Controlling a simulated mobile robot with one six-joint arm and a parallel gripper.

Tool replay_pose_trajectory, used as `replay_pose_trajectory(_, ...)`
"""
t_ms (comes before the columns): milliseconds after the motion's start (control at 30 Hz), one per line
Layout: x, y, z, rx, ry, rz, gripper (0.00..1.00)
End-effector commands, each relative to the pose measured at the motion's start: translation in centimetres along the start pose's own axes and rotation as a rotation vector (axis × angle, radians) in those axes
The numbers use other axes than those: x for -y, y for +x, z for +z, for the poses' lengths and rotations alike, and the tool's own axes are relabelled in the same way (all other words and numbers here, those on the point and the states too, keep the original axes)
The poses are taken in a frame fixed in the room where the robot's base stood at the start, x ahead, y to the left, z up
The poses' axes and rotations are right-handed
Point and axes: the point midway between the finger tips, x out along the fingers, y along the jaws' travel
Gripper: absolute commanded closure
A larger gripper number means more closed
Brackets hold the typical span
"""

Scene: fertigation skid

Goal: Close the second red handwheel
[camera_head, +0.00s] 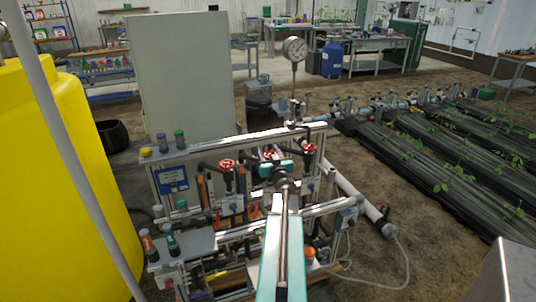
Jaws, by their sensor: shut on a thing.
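The finger contact and how far the wheel is turned are too small and covered to tell.
A yellow tank (62,190) fills the left side. A grey cabinet (180,75) stands behind the skid frame (205,243), and a pressure gauge (294,49) rises behind my gripper.

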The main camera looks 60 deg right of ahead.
Motion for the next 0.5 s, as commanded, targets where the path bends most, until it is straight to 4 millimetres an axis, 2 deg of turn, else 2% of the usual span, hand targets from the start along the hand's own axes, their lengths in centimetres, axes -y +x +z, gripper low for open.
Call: replay_pose_trajectory(500,-0.54,0.12,-0.18,-0.006,0.0,0.086,0.75)
